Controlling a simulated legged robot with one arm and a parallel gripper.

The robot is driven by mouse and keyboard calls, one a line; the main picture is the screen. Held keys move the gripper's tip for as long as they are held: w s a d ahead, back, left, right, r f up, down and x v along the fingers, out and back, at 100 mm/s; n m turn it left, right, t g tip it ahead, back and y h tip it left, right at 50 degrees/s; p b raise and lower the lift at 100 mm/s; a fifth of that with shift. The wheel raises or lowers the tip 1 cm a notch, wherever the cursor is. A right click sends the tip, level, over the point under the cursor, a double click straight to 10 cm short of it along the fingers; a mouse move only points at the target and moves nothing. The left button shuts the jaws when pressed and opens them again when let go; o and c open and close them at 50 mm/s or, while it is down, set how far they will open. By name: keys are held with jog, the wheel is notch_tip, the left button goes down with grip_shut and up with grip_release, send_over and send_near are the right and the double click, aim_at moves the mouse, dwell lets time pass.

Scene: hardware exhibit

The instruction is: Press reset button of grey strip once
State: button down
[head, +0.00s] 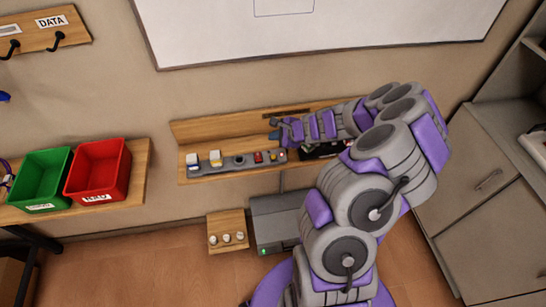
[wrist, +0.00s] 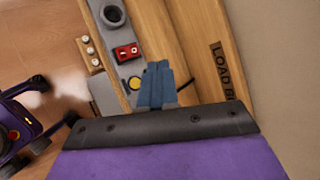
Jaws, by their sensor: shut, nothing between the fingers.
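The grey strip (head: 227,164) lies on a wooden wall shelf. It carries two plugs at its left, a round socket, a red switch (head: 258,157) and a small yellow button near its right end. In the wrist view the strip (wrist: 126,69) shows the socket, the red switch (wrist: 127,51) and the round yellow button (wrist: 135,83). I read no label on the button. My gripper (head: 274,135) is shut and empty, above the strip's right end. In the wrist view its blue fingertips (wrist: 158,68) appear right beside the yellow button; contact cannot be told.
The wooden shelf (head: 190,133) has a back board with lettering. A dark item (head: 318,152) sits right of the strip, partly behind my arm. Green (head: 40,180) and red (head: 99,170) bins stand at left. A grey box (head: 275,220) and a wooden block with knobs (head: 226,222) are below.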

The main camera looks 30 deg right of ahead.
jog(key=f, duration=0.1)
jog(key=b, duration=0.6)
send_over(275, 158)
notch_tip(275, 158, down, 6)
jog(key=shift+f, duration=0.1)
jog(key=shift+d+f, duration=0.1)
jog(key=shift+f, duration=0.45)
jog(key=shift+f, duration=0.1)
dwell(1.0)
jog(key=shift+f, duration=0.25)
jog(key=shift+f+b, duration=0.4)
jog(key=shift+b, duration=0.1)
dwell(0.6)
jog(key=shift+r, duration=0.1)
jog(key=shift+r+p, duration=0.75)
jog(key=shift+p, duration=0.05)
